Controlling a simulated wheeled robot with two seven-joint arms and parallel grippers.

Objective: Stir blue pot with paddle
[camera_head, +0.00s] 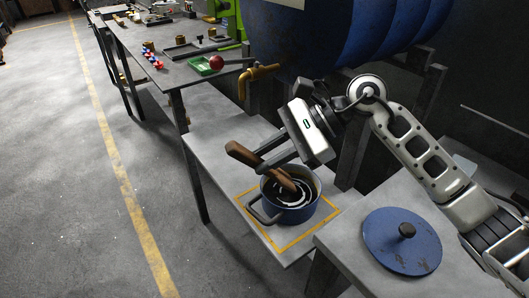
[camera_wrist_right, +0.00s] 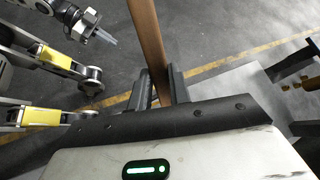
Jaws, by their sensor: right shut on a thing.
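The blue pot (camera_head: 291,214) stands on the low grey table inside a yellow outlined square. It holds dark liquid with pale swirl marks. The brown wooden paddle (camera_head: 240,152) slants down into the pot, with its lower end at the liquid. My right gripper (camera_head: 264,158) is above the pot, shut on the paddle. In the right wrist view, the paddle (camera_wrist_right: 148,42) passes between the fingers. My left gripper (camera_wrist_right: 103,35) shows only in the right wrist view at upper left, away from the paddle; whether its fingers are open is unclear.
A blue lid (camera_head: 402,243) with a dark knob lies on the nearer grey surface, right of the pot. A large blue drum (camera_head: 330,30) and a brass tap (camera_head: 258,74) are behind the pot. A farther table (camera_head: 140,40) holds a green tray (camera_head: 203,68) and small parts. The floor at left is clear.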

